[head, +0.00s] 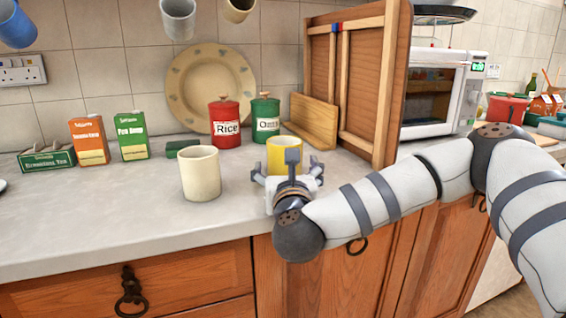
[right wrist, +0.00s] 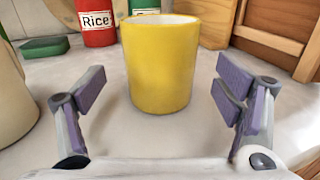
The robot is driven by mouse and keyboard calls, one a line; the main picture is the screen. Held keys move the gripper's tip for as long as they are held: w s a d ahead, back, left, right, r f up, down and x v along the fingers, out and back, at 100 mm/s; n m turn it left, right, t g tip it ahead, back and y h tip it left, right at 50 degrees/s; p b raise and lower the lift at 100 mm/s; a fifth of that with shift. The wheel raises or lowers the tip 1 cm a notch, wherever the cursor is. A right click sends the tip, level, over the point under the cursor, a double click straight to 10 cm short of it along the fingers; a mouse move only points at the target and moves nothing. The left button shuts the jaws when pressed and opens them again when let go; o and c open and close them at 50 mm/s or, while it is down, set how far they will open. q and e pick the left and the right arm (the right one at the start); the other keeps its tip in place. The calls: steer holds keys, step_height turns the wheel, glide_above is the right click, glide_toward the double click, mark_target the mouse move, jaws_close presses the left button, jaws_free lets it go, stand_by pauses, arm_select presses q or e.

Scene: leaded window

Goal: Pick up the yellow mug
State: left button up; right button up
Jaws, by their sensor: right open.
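The yellow mug (head: 283,152) stands upright on the grey worktop, partly hidden behind my right gripper in the head view. In the right wrist view the yellow mug (right wrist: 160,65) is centred, just beyond the fingertips. My right gripper (head: 290,177) is in front of the mug. In the wrist view its two purple-padded fingers (right wrist: 161,92) are spread wide, one to each side of the mug's near face, with nothing held between them. No handle shows on the mug. My left gripper is not in view.
A cream mug (head: 201,173) stands close to the left of the yellow mug. Behind are the red rice tin (head: 225,124), the green tin (head: 265,121) and a wooden block (head: 312,121). A tall wooden panel (head: 375,80) stands to the right. The worktop's front left is clear.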

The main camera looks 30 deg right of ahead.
mark_target(284, 138)
steer(key=x, duration=0.5)
steer(key=c, duration=1.5)
steer(key=shift+r, duration=0.1)
steer(key=shift+r, duration=0.25)
step_height(284, 138, up, 3)
steer(key=shift+r, duration=0.1)
steer(key=s+a+r, duration=0.5)
steer(key=a+r, duration=0.1)
steer(key=a, duration=0.1)
steer(key=s+a+r+p, duration=0.1)
steer(key=s+a+r, duration=0.2)
steer(key=a, duration=0.1)
steer(key=shift+s+a+r, duration=0.1)
steer(key=shift+s+a, duration=0.05)
steer(key=shift+s, duration=0.15)
